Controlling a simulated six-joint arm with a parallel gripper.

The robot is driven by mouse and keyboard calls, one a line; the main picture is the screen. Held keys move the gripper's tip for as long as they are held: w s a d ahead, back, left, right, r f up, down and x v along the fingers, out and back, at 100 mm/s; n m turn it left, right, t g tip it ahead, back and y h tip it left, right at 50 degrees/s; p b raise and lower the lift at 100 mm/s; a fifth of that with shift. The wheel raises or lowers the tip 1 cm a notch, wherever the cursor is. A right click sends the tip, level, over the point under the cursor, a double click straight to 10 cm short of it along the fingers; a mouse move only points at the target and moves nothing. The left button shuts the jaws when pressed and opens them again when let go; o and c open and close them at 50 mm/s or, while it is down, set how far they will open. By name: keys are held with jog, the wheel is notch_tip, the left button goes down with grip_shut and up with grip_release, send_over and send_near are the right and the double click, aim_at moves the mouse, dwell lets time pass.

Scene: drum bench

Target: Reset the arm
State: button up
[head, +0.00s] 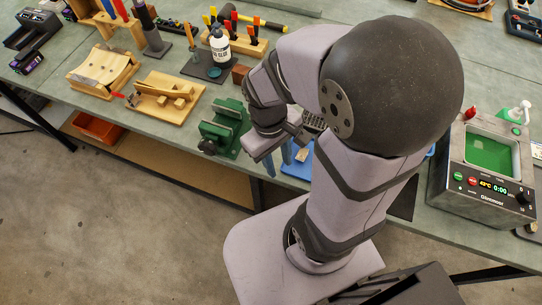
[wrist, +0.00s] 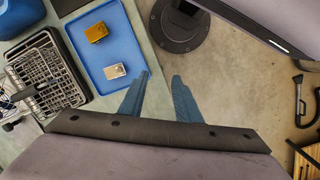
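My gripper (head: 278,161) hangs near the front edge of the bench, beside the blue tray (head: 296,171). In the wrist view my gripper (wrist: 160,84) shows two blue fingers standing apart, with nothing between them. Bare floor lies beyond the fingers. The blue tray (wrist: 136,62) is to the left of the fingers there. It holds a brass-coloured block (wrist: 97,32) and a silver block (wrist: 115,71), both apart from the fingers. My arm hides part of the bench in the head view.
A green vise (head: 222,130) stands left of my gripper. Wooden fixtures (head: 165,95) and a glue bottle (head: 220,46) are farther left and back. A machine with a green basin (head: 489,152) stands at right. A dark rack (wrist: 45,75) sits beside the tray.

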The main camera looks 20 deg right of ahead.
jog(key=m, duration=0.1)
jog(key=w+a+r+m+t+y, duration=0.1)
jog(key=m, duration=0.1)
jog(key=shift+w+a, duration=0.1)
jog(key=shift+a, duration=0.15)
jog(key=shift+o, duration=1.2)
dwell(1.2)
